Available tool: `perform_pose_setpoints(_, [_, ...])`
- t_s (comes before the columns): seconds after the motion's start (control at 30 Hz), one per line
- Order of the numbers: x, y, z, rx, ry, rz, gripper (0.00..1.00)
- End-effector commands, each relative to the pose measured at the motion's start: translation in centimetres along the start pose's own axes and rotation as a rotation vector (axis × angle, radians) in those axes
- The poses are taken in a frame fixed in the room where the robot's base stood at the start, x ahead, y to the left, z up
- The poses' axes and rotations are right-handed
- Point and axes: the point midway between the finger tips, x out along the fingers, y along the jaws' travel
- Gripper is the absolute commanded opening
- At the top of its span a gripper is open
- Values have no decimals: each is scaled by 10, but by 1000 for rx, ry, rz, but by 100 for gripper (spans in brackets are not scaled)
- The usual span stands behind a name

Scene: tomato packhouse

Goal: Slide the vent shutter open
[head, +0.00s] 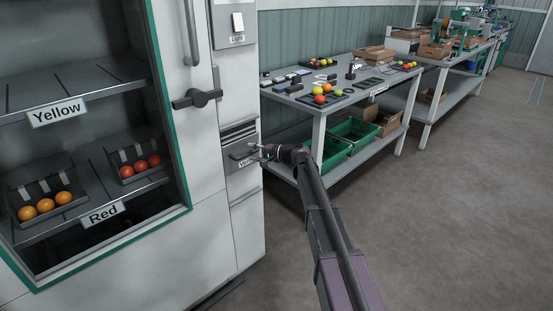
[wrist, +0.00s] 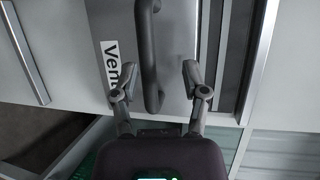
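The vent shutter (head: 236,168) is a grey panel with a "Vent" label, low on the right part of the white cabinet front. It also fills the middle of the wrist view (wrist: 120,22). Its dark bar handle (wrist: 151,50) runs up and down there. My gripper (head: 262,153) is at the shutter in the head view. In the wrist view my gripper (wrist: 158,80) is open, with one finger on each side of the handle's lower end. A gap shows between the handle and each finger. Part of the shutter is hidden behind my gripper in the head view.
Dark vent slats (head: 238,132) show just above the shutter. A black latch handle (head: 196,99) and a switch plate (head: 236,22) are higher on the cabinet. A work table (head: 340,104) with tomatoes stands close on the right, with green crates (head: 355,131) below. The floor at right is clear.

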Motion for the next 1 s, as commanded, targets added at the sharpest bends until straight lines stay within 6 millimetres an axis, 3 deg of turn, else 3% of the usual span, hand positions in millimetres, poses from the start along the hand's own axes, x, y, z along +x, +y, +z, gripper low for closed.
perform_pose_setpoints(0.83, [-121,0,2,-1,0,2,57])
perform_pose_setpoints(1.0, [-120,-7,22,-29,16,61,57])
